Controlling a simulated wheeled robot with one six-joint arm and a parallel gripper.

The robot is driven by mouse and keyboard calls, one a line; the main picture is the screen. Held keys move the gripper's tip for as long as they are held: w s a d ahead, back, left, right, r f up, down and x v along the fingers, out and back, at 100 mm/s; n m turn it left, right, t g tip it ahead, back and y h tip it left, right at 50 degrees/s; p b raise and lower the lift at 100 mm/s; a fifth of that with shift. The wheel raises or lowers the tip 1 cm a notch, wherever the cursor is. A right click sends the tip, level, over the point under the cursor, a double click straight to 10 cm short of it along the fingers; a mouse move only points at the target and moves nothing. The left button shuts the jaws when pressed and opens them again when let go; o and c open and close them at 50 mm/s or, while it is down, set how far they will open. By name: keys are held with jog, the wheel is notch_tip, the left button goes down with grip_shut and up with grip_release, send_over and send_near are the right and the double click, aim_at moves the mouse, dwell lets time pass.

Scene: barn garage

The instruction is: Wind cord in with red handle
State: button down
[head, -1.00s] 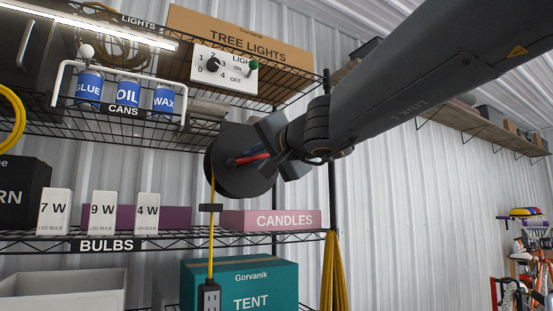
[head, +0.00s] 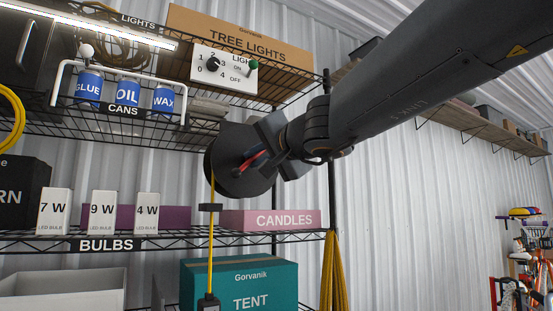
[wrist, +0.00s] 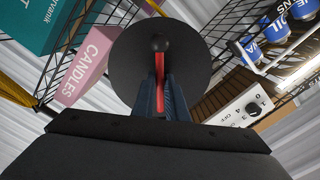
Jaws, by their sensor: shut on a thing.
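A round black reel (head: 228,150) hangs at the shelf's front edge, with a red handle (head: 249,162) across its face. In the wrist view the red handle (wrist: 159,68) runs between the blue-grey fingers of my gripper (wrist: 162,88) toward a dark hub knob on the black disc (wrist: 180,40). My gripper (head: 264,152) is shut on the handle. The yellow cord (head: 211,250) hangs straight down from the reel past a small black guide (head: 210,207). A black socket block (head: 208,303) at its lower end is cut off by the picture's bottom edge.
A switch panel (head: 224,82) is above the reel. Cans (head: 128,91) stand upper left. Bulb boxes (head: 102,212) and a pink candles box (head: 290,220) are on the middle shelf.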

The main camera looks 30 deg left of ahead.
dwell(0.6)
jog(key=c, duration=1.8)
grip_release()
jog(key=shift+o, duration=0.2)
jog(key=shift+d, duration=0.15)
jog(key=b+v, duration=0.2)
jog(key=v, duration=0.5)
jog(key=shift+d, duration=0.25)
jog(key=shift+s, duration=0.15)
